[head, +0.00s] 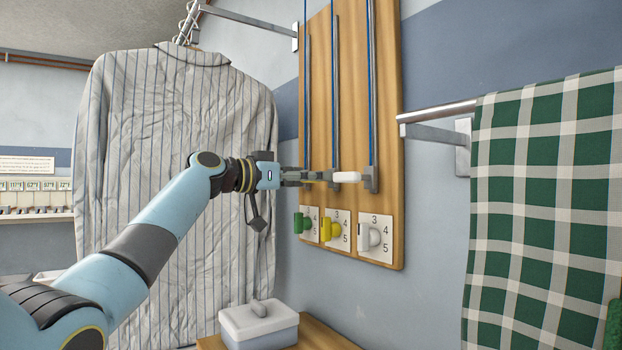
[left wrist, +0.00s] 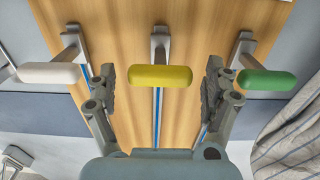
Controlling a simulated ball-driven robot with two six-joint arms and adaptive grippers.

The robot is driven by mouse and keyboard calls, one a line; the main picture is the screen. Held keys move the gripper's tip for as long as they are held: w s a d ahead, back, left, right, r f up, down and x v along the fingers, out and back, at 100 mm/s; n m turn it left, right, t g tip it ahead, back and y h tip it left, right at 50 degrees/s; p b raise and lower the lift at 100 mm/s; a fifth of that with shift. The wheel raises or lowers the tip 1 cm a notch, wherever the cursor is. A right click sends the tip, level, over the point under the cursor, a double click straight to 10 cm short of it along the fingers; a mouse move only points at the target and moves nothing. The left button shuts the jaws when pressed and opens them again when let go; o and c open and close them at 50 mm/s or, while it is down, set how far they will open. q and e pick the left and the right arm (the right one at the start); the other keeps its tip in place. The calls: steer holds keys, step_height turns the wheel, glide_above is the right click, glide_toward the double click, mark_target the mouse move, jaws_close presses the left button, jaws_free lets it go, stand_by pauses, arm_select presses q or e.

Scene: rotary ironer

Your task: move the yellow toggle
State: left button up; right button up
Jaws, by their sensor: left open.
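In the left wrist view a yellow lever handle (left wrist: 160,77), the yellow toggle, sits on a metal bracket between a white handle (left wrist: 48,73) and a green handle (left wrist: 266,80). My left gripper (left wrist: 160,85) is open, with one finger on each side of the yellow handle and gaps showing on both sides. In the head view my left gripper (head: 308,177) reaches the wooden board (head: 350,120), and its fingers largely hide the yellow handle. The white handle (head: 347,177) shows just right of it. A yellow knob (head: 330,230) is lower on the board. My right gripper is not in view.
A green knob (head: 301,223) and a white knob (head: 366,238) flank the yellow knob. A striped shirt (head: 180,130) hangs behind my left arm. A green checked cloth (head: 540,200) hangs from a rail at right. A lidded box (head: 258,325) stands below.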

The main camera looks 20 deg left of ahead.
arm_select(q)
steer(key=v, duration=1.1)
steer(key=shift+a+f, duration=0.15)
steer(key=shift+a, duration=0.05)
